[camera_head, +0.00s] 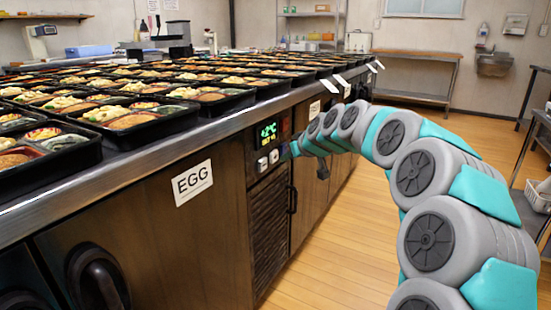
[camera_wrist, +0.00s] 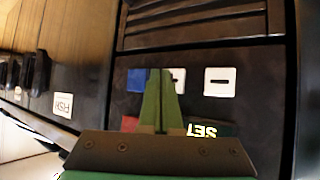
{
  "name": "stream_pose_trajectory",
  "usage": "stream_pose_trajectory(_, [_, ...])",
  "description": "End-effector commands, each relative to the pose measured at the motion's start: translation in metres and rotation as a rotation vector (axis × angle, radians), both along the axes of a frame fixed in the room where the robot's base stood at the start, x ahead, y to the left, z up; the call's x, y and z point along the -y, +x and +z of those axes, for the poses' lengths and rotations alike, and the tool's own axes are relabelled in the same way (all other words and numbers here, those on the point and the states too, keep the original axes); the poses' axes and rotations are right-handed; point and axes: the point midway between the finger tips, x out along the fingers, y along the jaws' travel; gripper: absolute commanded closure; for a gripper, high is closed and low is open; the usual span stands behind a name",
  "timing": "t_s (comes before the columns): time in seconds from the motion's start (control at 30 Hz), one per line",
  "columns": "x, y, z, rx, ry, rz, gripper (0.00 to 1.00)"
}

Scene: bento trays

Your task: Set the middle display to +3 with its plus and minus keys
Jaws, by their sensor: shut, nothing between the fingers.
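The panel display (camera_head: 268,132) near the EGG sign glows green and reads +2 °C, with smaller yellow text below. Below it are two white keys: the left one (camera_head: 262,164) and the right one (camera_head: 274,156). In the wrist view the minus key (camera_wrist: 219,82) is fully visible, and the plus key (camera_wrist: 177,80) is partly covered by my fingers. My gripper (camera_head: 294,149) is shut and empty at the panel. Its green fingertips (camera_wrist: 157,76) overlap the plus key's left edge; I cannot tell whether they touch. The display (camera_wrist: 203,130) shows upside down with "SET", mostly hidden.
A blue key (camera_wrist: 137,80) lies beside the plus key. An EGG sign (camera_head: 193,183) is on the cabinet front, and a FISH sign (camera_wrist: 63,104) shows in the wrist view. Bento trays (camera_head: 122,128) fill the counter above. The wooden floor (camera_head: 340,250) is clear.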

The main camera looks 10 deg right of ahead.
Motion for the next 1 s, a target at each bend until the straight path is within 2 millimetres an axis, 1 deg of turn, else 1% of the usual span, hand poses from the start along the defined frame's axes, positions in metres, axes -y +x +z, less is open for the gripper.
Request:
stream_pose_trajectory(0.17, [0.007, -0.005, -0.001, 0.001, 0.0, -0.001, 1.0])
stream_pose_trajectory(0.6, [0.038, -0.027, -0.002, 0.001, -0.001, -0.002, 1.0])
stream_pose_trajectory(1.0, [0.04, -0.029, 0.0, 0.0, 0.0, 0.0, 1.0])
